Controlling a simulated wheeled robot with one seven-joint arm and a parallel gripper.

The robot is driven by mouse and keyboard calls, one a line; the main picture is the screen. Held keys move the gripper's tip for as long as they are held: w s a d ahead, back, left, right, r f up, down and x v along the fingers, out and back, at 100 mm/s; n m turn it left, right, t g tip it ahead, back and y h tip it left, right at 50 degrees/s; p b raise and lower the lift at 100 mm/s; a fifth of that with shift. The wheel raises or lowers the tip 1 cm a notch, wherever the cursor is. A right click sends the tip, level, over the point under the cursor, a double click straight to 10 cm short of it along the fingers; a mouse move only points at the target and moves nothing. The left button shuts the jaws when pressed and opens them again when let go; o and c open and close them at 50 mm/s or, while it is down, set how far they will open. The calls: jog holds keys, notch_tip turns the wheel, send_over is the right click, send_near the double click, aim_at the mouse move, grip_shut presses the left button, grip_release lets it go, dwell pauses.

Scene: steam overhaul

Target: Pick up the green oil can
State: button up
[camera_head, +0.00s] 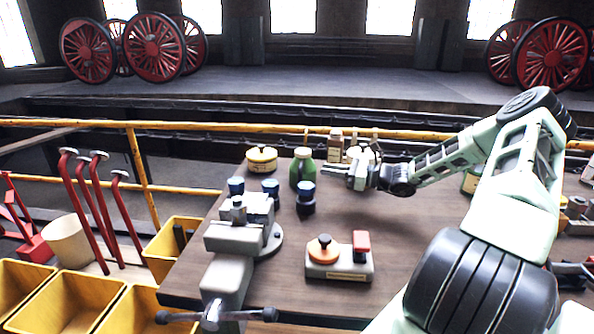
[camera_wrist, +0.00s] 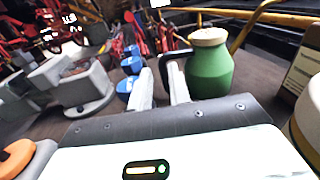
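The green oil can (camera_head: 303,173) stands upright near the back of the workbench, with a pale cap and a rounded shoulder. My gripper (camera_head: 338,172) is to the right of the can in the head view, low over the bench. In the wrist view my gripper (camera_wrist: 160,82) shows two pale fingers apart, with nothing visibly held between them. The right finger overlaps the handle; I cannot tell whether they touch.
Several blue-topped items (camera_head: 306,194) stand in front and left, near a grey vise (camera_head: 238,235). A box with an orange knob (camera_head: 338,262) lies in front. Small boxes (camera_head: 335,143) stand behind my gripper.

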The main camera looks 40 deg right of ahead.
notch_tip(320, 180, down, 7)
jog(key=shift+a+r+p, duration=0.1)
jog(key=shift+r+p, duration=0.1)
jog(key=shift+p, duration=0.15)
jog(key=shift+p+x, duration=0.85)
jog(key=shift+x, duration=2.85)
grip_shut()
